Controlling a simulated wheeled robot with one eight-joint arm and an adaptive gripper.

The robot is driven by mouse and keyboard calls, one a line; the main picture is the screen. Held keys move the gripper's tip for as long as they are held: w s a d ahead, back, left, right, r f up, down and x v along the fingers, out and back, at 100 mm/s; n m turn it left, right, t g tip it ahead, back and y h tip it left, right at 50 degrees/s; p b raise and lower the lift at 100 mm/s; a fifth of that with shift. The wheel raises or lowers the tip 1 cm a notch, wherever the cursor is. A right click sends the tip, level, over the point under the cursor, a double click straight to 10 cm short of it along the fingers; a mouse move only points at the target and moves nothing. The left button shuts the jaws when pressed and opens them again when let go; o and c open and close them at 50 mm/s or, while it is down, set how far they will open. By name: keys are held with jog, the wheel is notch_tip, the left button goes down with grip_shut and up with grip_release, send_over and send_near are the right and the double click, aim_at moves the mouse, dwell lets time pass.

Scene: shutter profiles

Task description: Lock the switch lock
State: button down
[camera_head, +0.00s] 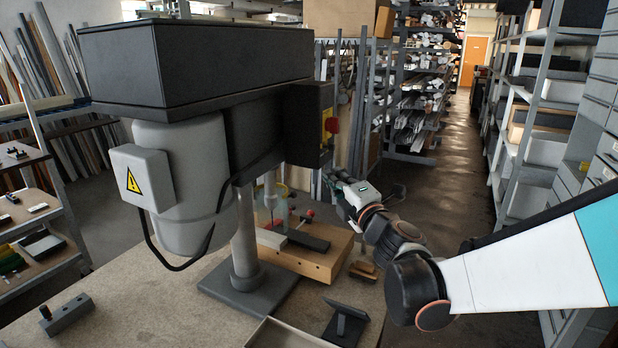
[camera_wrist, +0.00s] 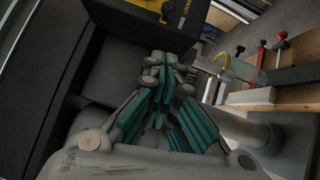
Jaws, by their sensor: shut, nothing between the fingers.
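The switch lock is a dark box (camera_head: 312,122) on the right side of the drill press head (camera_head: 190,60). It carries a yellow plate with a red knob (camera_head: 331,125). In the wrist view the label (camera_wrist: 182,18) reads "FREE" and "LOCKED" at the top edge, with part of the yellow plate (camera_wrist: 150,5). The knob is cut off there, so its setting cannot be read. My gripper (camera_head: 330,174) is below and slightly right of the box, apart from it. In the wrist view its teal fingers (camera_wrist: 167,70) are closed together and empty, pointing toward the box's lower edge.
The drill column (camera_head: 246,225) stands on a workbench (camera_head: 120,290). A wooden block (camera_head: 305,262) with clamps and a clear guard (camera_head: 270,205) lies below my gripper. A black stand (camera_head: 345,322) is at the front. Shelving and an aisle (camera_head: 455,180) are behind.

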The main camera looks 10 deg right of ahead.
aim_at(331, 150)
jog(key=w+d+r, duration=0.1)
jog(key=w, duration=0.9)
jog(key=shift+r+b, duration=0.2)
jog(key=shift+b, duration=0.2)
jog(key=shift+d, duration=0.1)
jog(key=shift+w+d, duration=0.95)
jog(key=shift+w, duration=0.25)
